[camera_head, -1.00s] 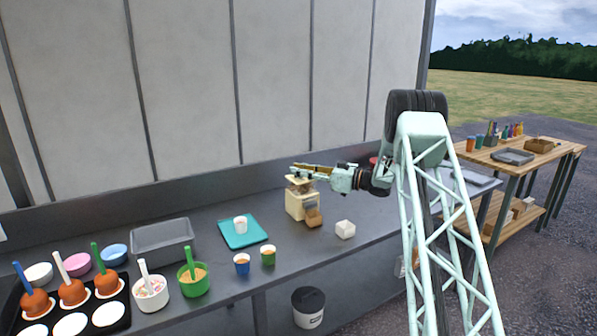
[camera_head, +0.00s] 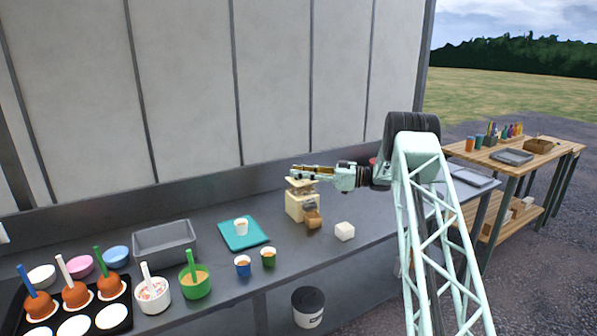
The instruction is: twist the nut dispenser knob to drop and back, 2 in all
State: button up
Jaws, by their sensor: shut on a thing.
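The nut dispenser (camera_head: 297,204) is a cream box with a brown cup-like part at its front. It stands upright on the grey counter, right of the teal tray. My gripper (camera_head: 298,172) comes in from the right, level, at the very top of the dispenser. It is shut on the dispenser knob, which is mostly hidden between and below the fingers. Nuts cannot be made out at this size.
A teal tray (camera_head: 232,243) holds a small cup (camera_head: 241,226). A grey bin (camera_head: 165,243) and toffee apples are further left.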

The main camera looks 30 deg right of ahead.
jog(key=shift+r+n+g+y+p, duration=0.15)
jog(key=shift+n+g+y+p, duration=0.15)
jog(key=shift+n+g+y, duration=0.15)
jog(key=o, duration=0.8)
jog(key=shift+o, duration=0.2)
jog(key=shift+d, duration=0.1)
jog(key=v, duration=1.2)
